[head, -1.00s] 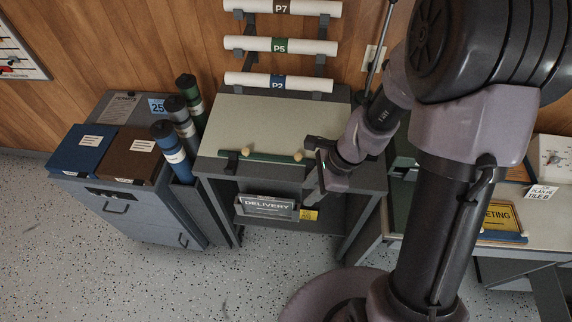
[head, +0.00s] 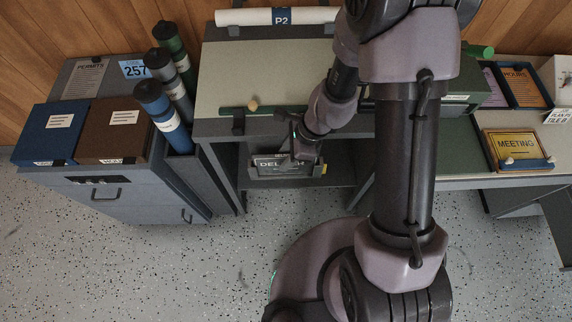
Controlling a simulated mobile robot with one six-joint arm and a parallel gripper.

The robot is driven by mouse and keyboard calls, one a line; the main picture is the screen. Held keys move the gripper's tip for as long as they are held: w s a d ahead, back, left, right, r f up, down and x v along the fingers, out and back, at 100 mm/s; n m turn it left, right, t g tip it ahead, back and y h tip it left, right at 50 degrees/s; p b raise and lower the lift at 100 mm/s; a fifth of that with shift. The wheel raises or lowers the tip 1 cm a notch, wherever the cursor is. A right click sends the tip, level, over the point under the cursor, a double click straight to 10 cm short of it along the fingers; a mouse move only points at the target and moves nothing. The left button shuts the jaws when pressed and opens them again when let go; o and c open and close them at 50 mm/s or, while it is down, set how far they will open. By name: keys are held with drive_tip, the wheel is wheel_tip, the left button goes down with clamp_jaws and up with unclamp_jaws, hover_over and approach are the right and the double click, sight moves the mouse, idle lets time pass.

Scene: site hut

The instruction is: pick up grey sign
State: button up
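The grey sign (head: 271,168), lettered "DELIVERY", stands tilted back at the front of the lower shelf, under the drafting table. The arm and gripper cover part of its right side and lettering. My gripper (head: 297,146) is in front of the table's front edge, just above the sign's upper right part in the picture. Its fingers are small and dark here, so I cannot tell whether they are open or touching the sign.
The drafting table (head: 240,80) has a green bar with a wooden knob along its front. Blue and brown boxes (head: 50,130) sit on a grey cabinet at left, beside several tubes (head: 160,108). A yellow "MEETING" sign (head: 515,147) lies on the right bench. Speckled floor is clear at front left.

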clamp_jaws()
idle(1.3)
